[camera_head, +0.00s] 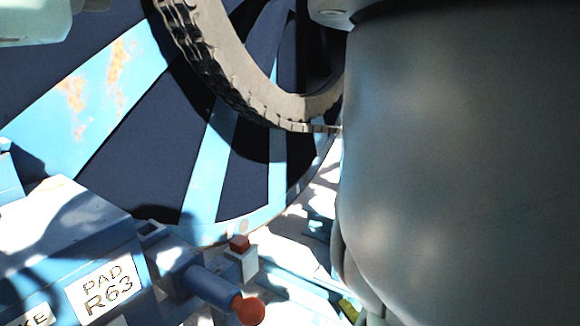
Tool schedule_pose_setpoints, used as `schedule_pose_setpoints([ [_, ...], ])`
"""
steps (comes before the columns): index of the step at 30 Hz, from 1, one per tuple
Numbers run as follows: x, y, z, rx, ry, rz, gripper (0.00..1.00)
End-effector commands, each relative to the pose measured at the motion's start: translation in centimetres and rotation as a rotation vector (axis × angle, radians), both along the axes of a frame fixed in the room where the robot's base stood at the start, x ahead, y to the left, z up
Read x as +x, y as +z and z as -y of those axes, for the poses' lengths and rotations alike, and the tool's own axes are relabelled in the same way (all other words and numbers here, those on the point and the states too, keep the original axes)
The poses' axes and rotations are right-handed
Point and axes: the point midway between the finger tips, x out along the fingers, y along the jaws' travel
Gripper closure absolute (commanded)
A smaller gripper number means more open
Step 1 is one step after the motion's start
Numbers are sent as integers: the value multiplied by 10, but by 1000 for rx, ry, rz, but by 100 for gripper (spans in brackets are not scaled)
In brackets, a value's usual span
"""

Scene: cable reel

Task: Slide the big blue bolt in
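The big blue bolt (212,287) is a thick blue cylinder low in the head view, with an orange-red round knob (250,311) on its end. It sticks out to the lower right from a blue housing (170,255) beside the blue block marked "PAD R63". How deep the bolt sits inside the housing is hidden. My gripper is not in view; a large grey part of my own arm fills the right side of the picture.
A big reel disc with light blue spokes (90,90) and dark gaps stands behind. A ribbed black and grey ring (245,85) hangs before it. A small red-topped white post (240,255) stands next to the bolt. The blue block (75,235) fills the lower left.

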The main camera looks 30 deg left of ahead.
Motion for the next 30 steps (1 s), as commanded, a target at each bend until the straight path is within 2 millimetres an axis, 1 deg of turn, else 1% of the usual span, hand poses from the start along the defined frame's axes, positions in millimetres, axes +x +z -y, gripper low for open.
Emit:
schedule_pose_setpoints([
  [1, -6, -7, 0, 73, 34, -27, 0],
  [3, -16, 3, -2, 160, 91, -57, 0],
  [6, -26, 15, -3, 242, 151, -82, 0],
  [11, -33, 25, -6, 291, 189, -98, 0],
  [14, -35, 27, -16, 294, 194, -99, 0],
  [17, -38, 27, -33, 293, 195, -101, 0],
  [30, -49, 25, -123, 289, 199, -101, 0],
])
